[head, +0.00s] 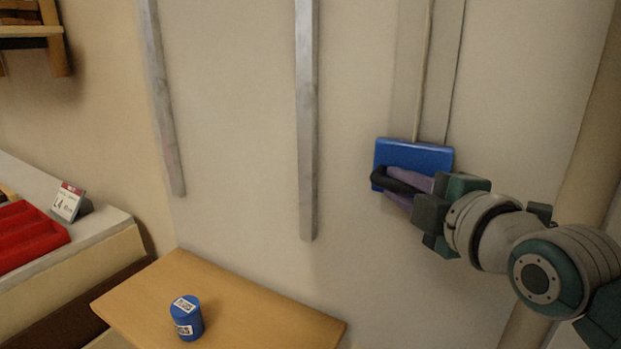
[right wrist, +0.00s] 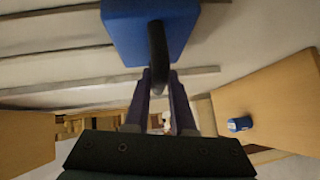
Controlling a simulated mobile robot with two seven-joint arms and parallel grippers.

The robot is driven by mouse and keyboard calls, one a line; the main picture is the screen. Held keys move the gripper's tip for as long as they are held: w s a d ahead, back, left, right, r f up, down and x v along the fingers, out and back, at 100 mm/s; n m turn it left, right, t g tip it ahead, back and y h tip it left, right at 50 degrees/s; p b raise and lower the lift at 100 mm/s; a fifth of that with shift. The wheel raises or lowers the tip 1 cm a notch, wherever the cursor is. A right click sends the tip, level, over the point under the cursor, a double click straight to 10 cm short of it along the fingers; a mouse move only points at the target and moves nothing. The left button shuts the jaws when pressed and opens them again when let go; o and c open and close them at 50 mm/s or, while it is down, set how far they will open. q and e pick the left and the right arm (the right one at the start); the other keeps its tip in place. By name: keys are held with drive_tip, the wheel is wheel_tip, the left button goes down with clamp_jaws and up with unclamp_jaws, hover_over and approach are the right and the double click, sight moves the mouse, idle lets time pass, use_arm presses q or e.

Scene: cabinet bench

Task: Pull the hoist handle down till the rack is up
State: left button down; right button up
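The hoist handle is a black loop (head: 381,178) on the front of a blue block (head: 412,155) that hangs at a cord in front of a pale vertical track. My right gripper (head: 402,188) reaches it from the right, its purple fingers on either side of the black loop. In the right wrist view the loop (right wrist: 158,50) runs down from the blue block (right wrist: 128,35) between the two fingertips (right wrist: 160,78), which look closed against it. My left gripper is out of view. I cannot make out the rack for certain.
Two grey metal rails (head: 306,120) run down the wall left of the handle. A wooden table (head: 255,305) with a blue labelled can (head: 187,318) stands below. A counter with a red tray (head: 28,237) is at the left. The wall below the block looks clear.

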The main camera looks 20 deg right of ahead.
drive_tip(key=o, duration=0.4)
drive_tip(key=shift+s, duration=0.15)
drive_tip(key=s+r, duration=0.1)
drive_tip(key=s, duration=0.8)
drive_tip(key=shift+s+a+r+b, duration=0.25)
drive_tip(key=shift+a+b, duration=0.05)
drive_tip(key=shift+a, duration=0.05)
